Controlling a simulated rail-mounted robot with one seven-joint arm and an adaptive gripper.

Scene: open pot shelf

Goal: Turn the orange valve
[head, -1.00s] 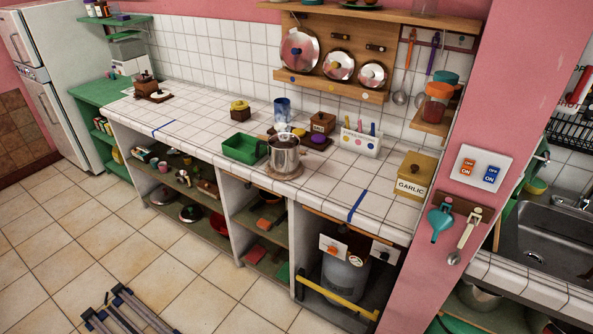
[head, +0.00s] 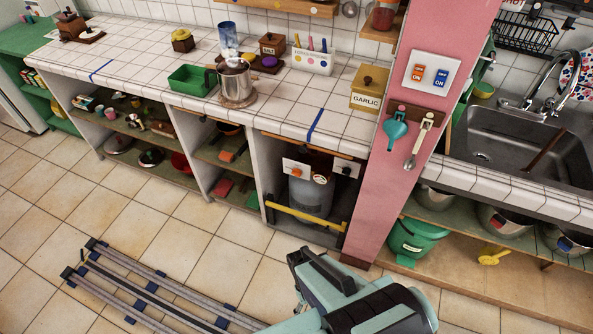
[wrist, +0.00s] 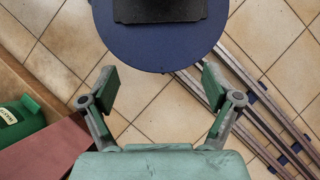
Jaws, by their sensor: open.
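The orange valve (head: 296,171) is a small orange knob on a white plate in the open bay under the tiled counter. It sits above and in front of a grey gas cylinder (head: 311,198). A round gauge (head: 320,179) is just right of it, and a black knob (head: 347,171) sits on a separate white plate further right. My gripper (wrist: 159,82) is open and empty in the wrist view, pointing down over the floor tiles. In the head view my arm is low at the bottom, well apart from the valve. The valve is not in the wrist view.
A yellow bar (head: 305,217) crosses the front of the bay. The pink pillar (head: 405,165) stands right of it, with a green bucket (head: 417,236) beyond. Grey rails (head: 150,290) lie on the floor at bottom left. The floor before the bay is clear.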

